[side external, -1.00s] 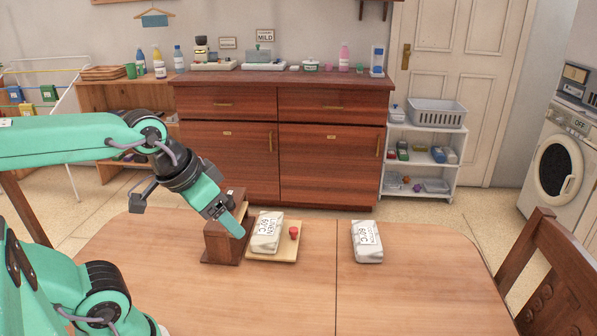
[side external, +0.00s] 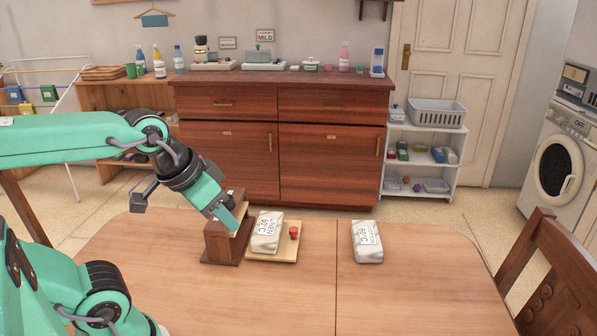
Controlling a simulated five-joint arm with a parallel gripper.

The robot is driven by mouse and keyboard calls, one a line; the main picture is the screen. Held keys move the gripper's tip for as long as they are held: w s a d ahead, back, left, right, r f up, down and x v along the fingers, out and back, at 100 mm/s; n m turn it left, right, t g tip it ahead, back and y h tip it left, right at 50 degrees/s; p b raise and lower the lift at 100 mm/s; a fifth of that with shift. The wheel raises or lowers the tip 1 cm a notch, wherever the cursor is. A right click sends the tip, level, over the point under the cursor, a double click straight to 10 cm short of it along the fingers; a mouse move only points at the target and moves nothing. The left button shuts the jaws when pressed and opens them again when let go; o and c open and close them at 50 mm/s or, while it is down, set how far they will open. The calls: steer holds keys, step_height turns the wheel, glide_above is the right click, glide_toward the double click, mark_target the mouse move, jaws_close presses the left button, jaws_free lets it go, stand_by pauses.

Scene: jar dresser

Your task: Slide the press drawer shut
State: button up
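The press (side external: 222,246) is a dark brown wooden box on the table. Its pale wooden drawer (side external: 284,255) sticks out to the right of it, with a red knob (side external: 294,232) near the right end. A white packet marked LINEN 60°C (side external: 265,233) lies on the drawer, close to the press. My gripper (side external: 231,222) points down at the top of the press, left of the packet and knob. Its fingers overlap the press in this view, so I cannot tell whether they touch it or how far apart they are.
A second white packet marked 60°C (side external: 367,243) lies on the table (side external: 420,290) to the right of the drawer. The tabletop right of the knob is clear up to that packet. A wooden chair (side external: 555,265) stands at the right edge.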

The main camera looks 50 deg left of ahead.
steer(key=w, duration=0.1)
steer(key=n+g, duration=0.5)
steer(key=n, duration=1.2)
glide_above(293, 229)
step_height(293, 229, down, 14)
steer(key=shift+d, duration=0.1)
steer(key=shift+w+a+f+n+g, duration=0.2)
steer(key=shift+f+n+g, duration=0.1)
steer(key=shift+f+n, duration=0.1)
steer(key=shift+s+f, duration=0.1)
steer(key=shift+f, duration=3.75)
steer(key=shift+c, duration=0.4)
